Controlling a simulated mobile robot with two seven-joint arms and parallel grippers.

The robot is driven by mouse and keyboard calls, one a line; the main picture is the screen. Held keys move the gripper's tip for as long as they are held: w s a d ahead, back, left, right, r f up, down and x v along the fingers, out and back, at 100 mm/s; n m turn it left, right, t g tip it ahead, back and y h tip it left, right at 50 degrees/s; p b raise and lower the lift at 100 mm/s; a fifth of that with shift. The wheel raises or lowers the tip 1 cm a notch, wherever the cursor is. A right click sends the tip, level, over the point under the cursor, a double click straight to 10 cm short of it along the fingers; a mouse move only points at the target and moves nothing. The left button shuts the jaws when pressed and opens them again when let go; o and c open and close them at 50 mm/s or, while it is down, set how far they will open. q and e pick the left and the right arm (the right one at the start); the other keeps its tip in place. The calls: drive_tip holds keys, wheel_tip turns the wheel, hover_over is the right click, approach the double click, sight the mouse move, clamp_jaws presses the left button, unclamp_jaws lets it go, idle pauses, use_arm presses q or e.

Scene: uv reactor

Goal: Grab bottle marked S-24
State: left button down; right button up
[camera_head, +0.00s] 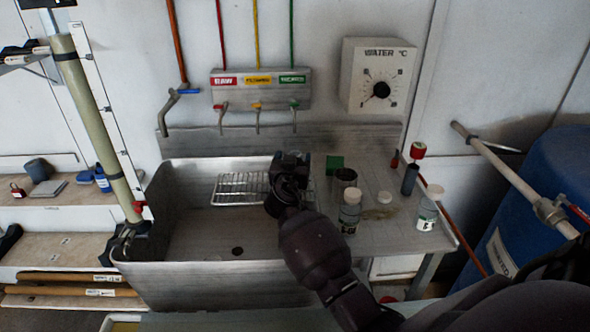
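A clear bottle with a white cap (348,215) stands on the steel counter (385,238), just right of my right forearm. A second white-capped bottle (427,210) stands near the counter's right edge; it has a white and dark label. A dark bottle with a red cap (411,175) stands behind it. The label writing is too small to read, so I cannot tell which is S-24. My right gripper (291,160) is over the sink's wire rack, left of the bottles and apart from them. I cannot tell its opening. My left gripper is out of view.
The sink basin (195,240) is left of the counter, with a wire rack (235,188) across it. A metal cup (345,178) and green block (335,163) stand behind the nearer bottle. A blue barrel (555,190) is at right. Taps and a WATER dial box (378,75) are behind.

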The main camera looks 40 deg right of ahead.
sight(295, 149)
drive_tip(key=shift+x, duration=2.5)
drive_tip(key=shift+a+f, duration=0.15)
drive_tip(key=shift+f, duration=0.1)
clamp_jaws()
